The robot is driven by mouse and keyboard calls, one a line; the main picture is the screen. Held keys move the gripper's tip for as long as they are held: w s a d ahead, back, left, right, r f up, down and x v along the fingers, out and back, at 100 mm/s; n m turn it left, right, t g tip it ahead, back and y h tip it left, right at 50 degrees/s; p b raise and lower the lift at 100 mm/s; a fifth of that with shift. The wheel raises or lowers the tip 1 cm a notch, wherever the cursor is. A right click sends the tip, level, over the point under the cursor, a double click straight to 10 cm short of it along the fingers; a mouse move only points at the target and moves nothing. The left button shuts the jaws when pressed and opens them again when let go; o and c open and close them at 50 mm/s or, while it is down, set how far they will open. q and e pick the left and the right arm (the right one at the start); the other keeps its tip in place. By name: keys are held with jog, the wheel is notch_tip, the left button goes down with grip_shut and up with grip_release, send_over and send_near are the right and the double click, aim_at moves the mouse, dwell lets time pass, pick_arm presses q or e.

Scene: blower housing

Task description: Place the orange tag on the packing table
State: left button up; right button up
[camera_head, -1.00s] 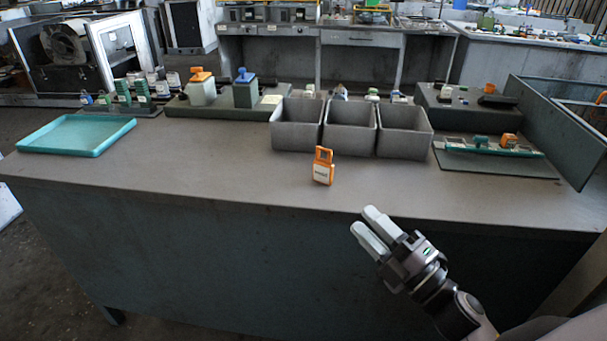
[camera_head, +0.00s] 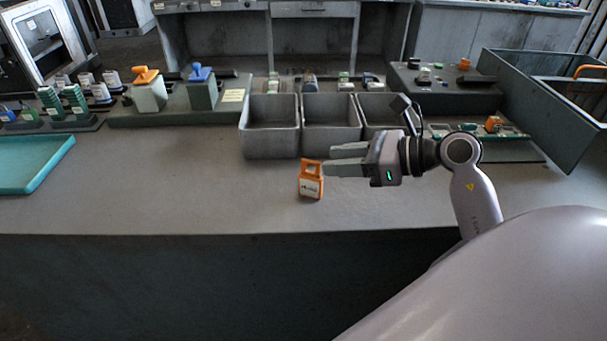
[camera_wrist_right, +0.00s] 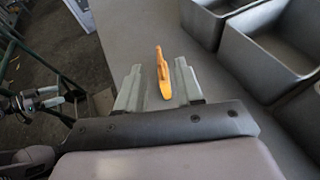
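The orange tag (camera_head: 311,180) stands upright on the grey table (camera_head: 180,200), in front of the grey bins, with a white label on its face. In the right wrist view the tag (camera_wrist_right: 162,72) shows edge-on, in the gap between the fingertips. My right gripper (camera_head: 345,160) is at the tag's right side, its fingers pointing left toward it. In the right wrist view the gripper (camera_wrist_right: 160,85) is open, with space on both sides of the tag.
Three grey bins (camera_head: 270,128) stand behind the tag. A teal tray (camera_head: 30,165) lies at the left. A board with parts (camera_head: 470,150) is behind my right arm. The table's front left and middle are clear.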

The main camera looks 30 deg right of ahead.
aim_at(311, 161)
jog(key=shift+p+x, duration=0.3)
jog(key=shift+x, duration=0.55)
jog(key=p+x, duration=0.1)
jog(key=x, duration=0.2)
jog(key=shift+w+a, duration=0.1)
jog(key=shift+a, duration=0.1)
jog(key=shift+w+a+f, duration=0.2)
jog(key=shift+w+a, duration=0.05)
jog(key=shift+w, duration=0.15)
grip_shut()
